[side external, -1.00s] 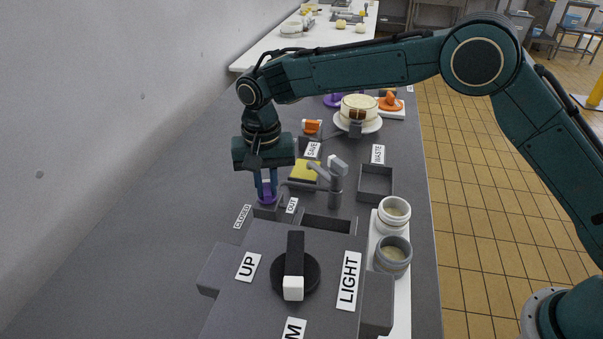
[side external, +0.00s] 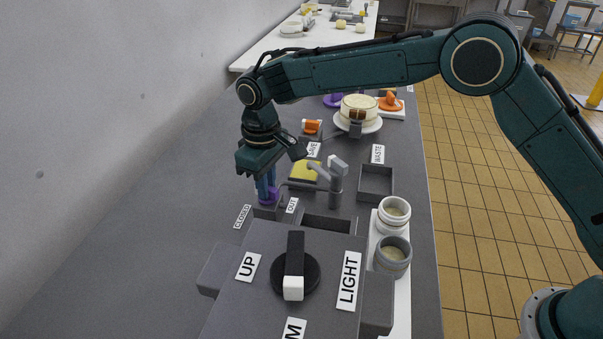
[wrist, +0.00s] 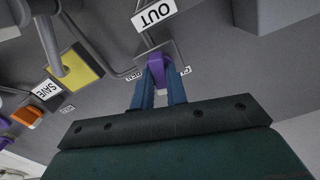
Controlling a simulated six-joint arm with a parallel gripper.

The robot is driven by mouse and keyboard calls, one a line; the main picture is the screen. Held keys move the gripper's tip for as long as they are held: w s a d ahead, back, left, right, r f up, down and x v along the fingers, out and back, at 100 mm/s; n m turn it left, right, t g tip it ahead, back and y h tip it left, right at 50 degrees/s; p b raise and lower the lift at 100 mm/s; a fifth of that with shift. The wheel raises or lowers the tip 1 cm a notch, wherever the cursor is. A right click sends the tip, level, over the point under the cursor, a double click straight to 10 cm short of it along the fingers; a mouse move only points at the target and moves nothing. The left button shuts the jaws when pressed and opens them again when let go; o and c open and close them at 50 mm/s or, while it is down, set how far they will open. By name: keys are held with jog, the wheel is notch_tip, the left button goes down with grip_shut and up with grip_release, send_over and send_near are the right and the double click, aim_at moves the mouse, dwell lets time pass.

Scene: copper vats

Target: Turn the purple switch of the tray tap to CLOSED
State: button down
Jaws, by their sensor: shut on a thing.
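The purple switch (side external: 268,197) sits on a small grey block beside the grey tap (side external: 336,180). In the wrist view the purple switch (wrist: 158,70) shows between my two blue fingers. My gripper (side external: 267,194) points down and is shut on the purple switch; it also shows in the wrist view (wrist: 160,82). A CLOSED label (side external: 243,216) lies on the bench to the left of the switch block. An OUT label (side external: 292,205) is to its right. My fingers hide part of the switch, so its exact pointing direction is hard to tell.
A grey box with a black knob (side external: 295,272) stands in front, with UP and LIGHT labels. A yellow pad (side external: 304,172), an empty WASTE tray (side external: 375,183) and two pots (side external: 394,213) are to the right. Bare bench lies left.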

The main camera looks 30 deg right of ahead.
jog(key=shift+n, duration=1.4)
jog(key=c, duration=1.4)
grip_release()
jog(key=shift+r, duration=0.1)
notch_tip(320, 180, up, 14)
